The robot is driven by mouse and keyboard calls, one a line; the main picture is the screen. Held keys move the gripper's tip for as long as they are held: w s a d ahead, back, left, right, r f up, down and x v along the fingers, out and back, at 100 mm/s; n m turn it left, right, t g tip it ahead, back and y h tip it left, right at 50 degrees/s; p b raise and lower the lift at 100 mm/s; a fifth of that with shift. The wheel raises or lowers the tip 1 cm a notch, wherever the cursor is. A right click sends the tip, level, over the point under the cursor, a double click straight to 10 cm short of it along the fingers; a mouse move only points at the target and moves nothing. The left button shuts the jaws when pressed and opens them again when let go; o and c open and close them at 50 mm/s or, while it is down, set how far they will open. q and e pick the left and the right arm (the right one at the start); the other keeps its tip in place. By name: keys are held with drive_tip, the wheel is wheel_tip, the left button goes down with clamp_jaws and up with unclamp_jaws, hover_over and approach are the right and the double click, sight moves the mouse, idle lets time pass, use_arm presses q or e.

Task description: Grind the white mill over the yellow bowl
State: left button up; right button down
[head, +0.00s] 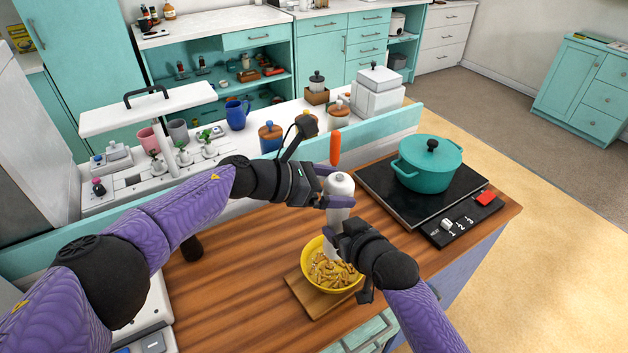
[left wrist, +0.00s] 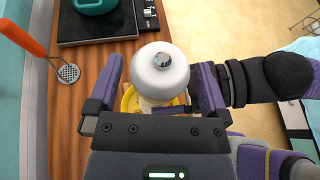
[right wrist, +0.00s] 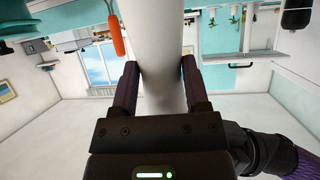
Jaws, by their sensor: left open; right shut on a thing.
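The white mill (head: 340,186) stands upright above the yellow bowl (head: 315,246), which holds pasta pieces and sits on a wooden board (head: 313,298). My right gripper (head: 345,232) is shut on the mill's lower body; the right wrist view shows the white shaft (right wrist: 158,40) between its fingers. My left gripper (head: 325,186) is open, with its fingers on either side of the mill's top. The left wrist view shows the round white top with a metal knob (left wrist: 163,62) between the spread fingers. The bowl is partly hidden behind the mill and right gripper.
A teal pot (head: 428,170) stands on the black cooktop (head: 380,190) to the right. An orange-handled utensil (head: 335,147) is behind the mill. A ledge with canisters, a blue mug (head: 237,114) and a coffee machine lies behind. The wooden counter left of the bowl is mostly clear.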

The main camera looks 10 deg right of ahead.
use_arm(q)
drive_tip(key=v, duration=1.1)
idle(0.3)
wheel_tip(320, 180, up, 3)
drive_tip(key=n+t, duration=0.8)
drive_tip(key=t, duration=0.2)
hover_over(348, 176)
drive_tip(key=shift+w+d+y, duration=0.15)
drive_tip(key=shift+w+y, duration=0.15)
drive_tip(key=s+f+n+t+y, duration=0.2)
drive_tip(key=s+f+n+y, duration=0.1)
drive_tip(key=s+n+y, duration=0.85)
drive_tip(key=w+f+y, duration=0.1)
drive_tip(key=w, duration=0.2)
drive_tip(key=w+a+f+m+y, duration=0.1)
drive_tip(key=w+f, duration=0.1)
drive_tip(key=w, duration=0.2)
drive_tip(key=w+a+f+y, duration=0.1)
drive_tip(key=w, duration=0.2)
drive_tip(key=shift+w+f, duration=0.25)
drive_tip(key=shift+f, duration=0.05)
drive_tip(key=shift+c, duration=0.3)
